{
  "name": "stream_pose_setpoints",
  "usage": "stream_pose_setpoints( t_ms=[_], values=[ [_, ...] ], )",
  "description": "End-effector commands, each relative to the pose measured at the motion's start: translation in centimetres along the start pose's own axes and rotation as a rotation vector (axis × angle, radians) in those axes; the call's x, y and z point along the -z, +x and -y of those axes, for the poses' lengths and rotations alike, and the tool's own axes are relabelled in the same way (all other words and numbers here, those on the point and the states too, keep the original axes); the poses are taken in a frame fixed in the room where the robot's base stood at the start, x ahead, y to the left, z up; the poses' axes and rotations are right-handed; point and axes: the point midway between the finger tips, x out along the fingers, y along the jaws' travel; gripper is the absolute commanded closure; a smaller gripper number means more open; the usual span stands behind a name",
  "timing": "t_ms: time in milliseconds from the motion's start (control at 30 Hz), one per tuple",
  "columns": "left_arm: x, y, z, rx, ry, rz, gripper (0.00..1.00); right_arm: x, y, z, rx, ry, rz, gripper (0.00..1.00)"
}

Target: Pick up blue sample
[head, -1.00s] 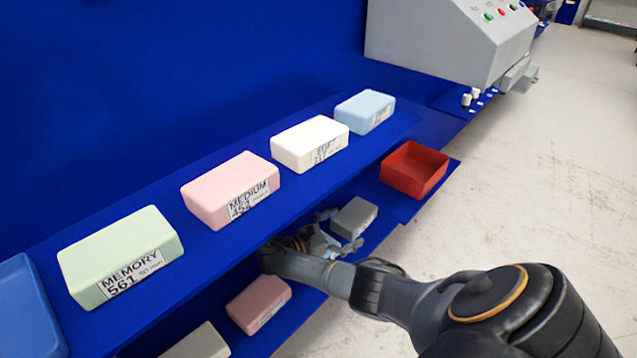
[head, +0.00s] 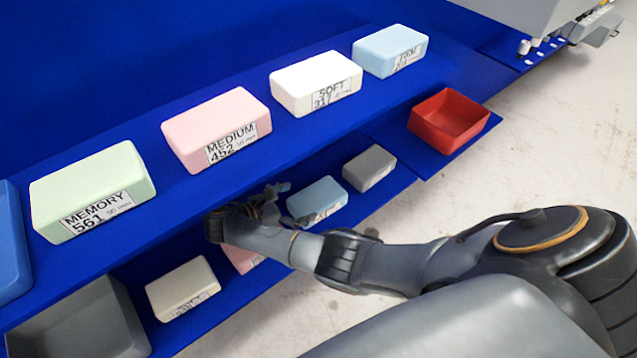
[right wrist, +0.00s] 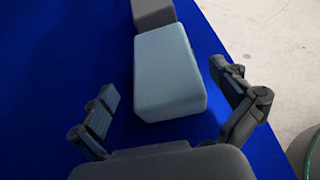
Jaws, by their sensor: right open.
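A light blue sample block (head: 318,200) with a label on its front lies on the lower shelf, in the middle of the head view. It also shows in the right wrist view (right wrist: 168,75). My right gripper (head: 278,203) is just left of this block in the head view, and its fingers are partly hidden there. In the right wrist view my right gripper (right wrist: 163,82) is open, with one finger on each side of the block's near part and gaps to both sides. Another light blue block (head: 390,50) sits on the upper shelf. My left gripper is not seen.
A grey block (head: 369,168) lies just beyond the blue one. A pink block (head: 243,258) and a cream block (head: 183,289) lie on the lower shelf to the left. White, pink and green blocks line the upper shelf (head: 150,262) above. A red tray (head: 449,120) stands to the right.

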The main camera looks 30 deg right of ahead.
Motion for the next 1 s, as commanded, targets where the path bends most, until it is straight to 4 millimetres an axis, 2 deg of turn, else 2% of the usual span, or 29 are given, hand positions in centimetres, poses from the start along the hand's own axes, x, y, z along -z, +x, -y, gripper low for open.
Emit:
stream_pose_setpoints(
  t_ms=[100,300,600,867,900,1000],
  values=[
    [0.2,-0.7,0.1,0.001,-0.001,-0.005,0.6,0.1,1.6,0.0,0.001,0.0,0.0,0.0],
    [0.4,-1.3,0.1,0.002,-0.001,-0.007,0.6,0.0,3.0,0.1,0.001,0.001,0.0,0.0],
    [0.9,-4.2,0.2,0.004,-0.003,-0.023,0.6,-0.4,7.1,0.2,0.002,0.001,0.001,0.0],
    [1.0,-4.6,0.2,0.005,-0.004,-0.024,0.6,-0.5,7.4,0.2,0.001,0.001,-0.001,0.0],
    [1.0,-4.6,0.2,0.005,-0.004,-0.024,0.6,-0.5,7.4,0.2,0.001,0.001,0.0,0.02],
    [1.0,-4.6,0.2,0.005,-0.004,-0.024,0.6,-0.5,7.4,0.2,0.001,0.001,0.0,0.22]
  ],
)
